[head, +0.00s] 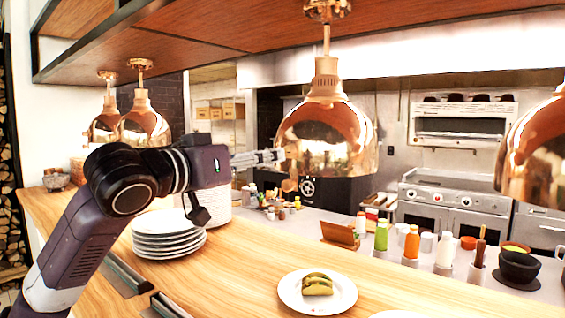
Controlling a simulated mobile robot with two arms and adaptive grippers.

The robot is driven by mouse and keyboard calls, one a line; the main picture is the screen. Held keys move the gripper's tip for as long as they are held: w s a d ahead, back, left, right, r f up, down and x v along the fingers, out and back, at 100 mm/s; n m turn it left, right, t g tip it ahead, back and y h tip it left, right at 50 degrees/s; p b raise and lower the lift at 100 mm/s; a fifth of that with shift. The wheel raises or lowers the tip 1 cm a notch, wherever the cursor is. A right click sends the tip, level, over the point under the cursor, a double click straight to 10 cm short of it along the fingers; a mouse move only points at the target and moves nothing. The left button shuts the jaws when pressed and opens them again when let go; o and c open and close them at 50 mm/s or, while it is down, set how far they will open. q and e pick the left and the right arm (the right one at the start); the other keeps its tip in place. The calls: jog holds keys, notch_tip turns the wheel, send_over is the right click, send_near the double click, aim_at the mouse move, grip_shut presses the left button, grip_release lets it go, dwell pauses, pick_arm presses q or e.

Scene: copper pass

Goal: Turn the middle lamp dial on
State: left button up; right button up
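Copper heat lamps hang over the wooden pass. The large middle lamp (327,130) hangs in the centre from a thin rod. No dial on it can be made out clearly. My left gripper (279,156) reaches in from the left, level with the lower part of this lamp. Its pale fingertips overlap the lamp's left edge in the picture; whether they touch it I cannot tell. The fingers show nearly edge-on, so their opening is unclear. My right gripper is not in view.
Another copper lamp (535,150) hangs at the right edge, and two more (143,125) hang at the left. Stacked white plates (168,240) stand below my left arm. A plate with tacos (317,304) lies on the wooden counter (235,285). Bottles and bowls stand behind.

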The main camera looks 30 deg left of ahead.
aim_at(286, 152)
pick_arm(q)
jog(key=w+p, duration=0.1)
jog(key=w, duration=0.1)
jog(key=w+p, duration=0.1)
jog(key=w, duration=0.2)
jog(key=shift+w+d+r, duration=0.15)
jog(key=shift+w+r, duration=0.05)
jog(key=shift+w, duration=0.05)
jog(key=shift+w+f+p, duration=0.15)
jog(key=shift+w+p, duration=0.15)
jog(key=shift+w, duration=0.45)
grip_shut()
